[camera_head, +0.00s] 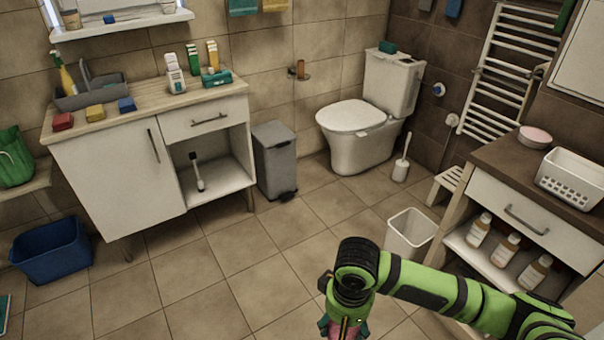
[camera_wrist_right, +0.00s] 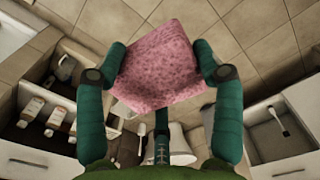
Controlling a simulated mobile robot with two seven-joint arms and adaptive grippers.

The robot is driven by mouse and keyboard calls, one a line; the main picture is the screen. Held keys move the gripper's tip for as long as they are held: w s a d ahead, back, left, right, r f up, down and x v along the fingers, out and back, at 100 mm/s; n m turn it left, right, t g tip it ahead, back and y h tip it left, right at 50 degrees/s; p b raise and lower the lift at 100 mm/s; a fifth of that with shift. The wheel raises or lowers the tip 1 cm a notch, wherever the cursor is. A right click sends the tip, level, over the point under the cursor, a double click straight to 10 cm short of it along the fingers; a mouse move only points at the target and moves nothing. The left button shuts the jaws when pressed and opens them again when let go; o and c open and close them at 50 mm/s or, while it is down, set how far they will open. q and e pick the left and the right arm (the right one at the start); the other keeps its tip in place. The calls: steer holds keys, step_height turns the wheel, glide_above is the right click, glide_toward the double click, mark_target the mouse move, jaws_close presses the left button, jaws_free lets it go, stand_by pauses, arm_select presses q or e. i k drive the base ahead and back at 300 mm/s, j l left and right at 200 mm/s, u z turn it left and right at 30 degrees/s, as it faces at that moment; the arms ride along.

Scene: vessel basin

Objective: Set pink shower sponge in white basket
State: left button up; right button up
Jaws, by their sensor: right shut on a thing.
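The pink shower sponge (camera_wrist_right: 158,72) is a pink speckled block. It is squeezed between the fingers of my right gripper (camera_wrist_right: 163,66) in the right wrist view. In the head view my right gripper (camera_head: 343,326) is at the bottom edge, with only a little pink showing between its fingers. The white basket (camera_head: 570,185) has perforated sides and stands on the brown-topped counter at the right, up and to the right of the gripper and well apart from it. My left gripper is not in view.
A round pink-topped dish (camera_head: 535,137) stands beside the basket on the counter (camera_head: 495,158). Several bottles (camera_head: 507,247) stand on the shelf below. A white bin (camera_head: 409,233) and a stool (camera_head: 446,183) are on the floor near the counter. The middle floor is clear.

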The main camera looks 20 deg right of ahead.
mark_target(556, 186)
steer(key=i+z, duration=0.6)
steer(key=z, duration=0.2)
steer(key=i+j+z, duration=0.1)
steer(key=i+z, duration=0.15)
steer(key=z, duration=0.15)
steer(key=i+j+z, duration=0.2)
steer(key=z, duration=0.2)
steer(key=i+j+z, duration=0.2)
steer(key=z, duration=0.2)
steer(key=i+j+z, duration=0.3)
steer(key=z, duration=0.15)
steer(key=i+j+z, duration=0.25)
steer(key=z, duration=0.15)
steer(key=i+j+z, duration=0.1)
steer(key=j+z, duration=0.35)
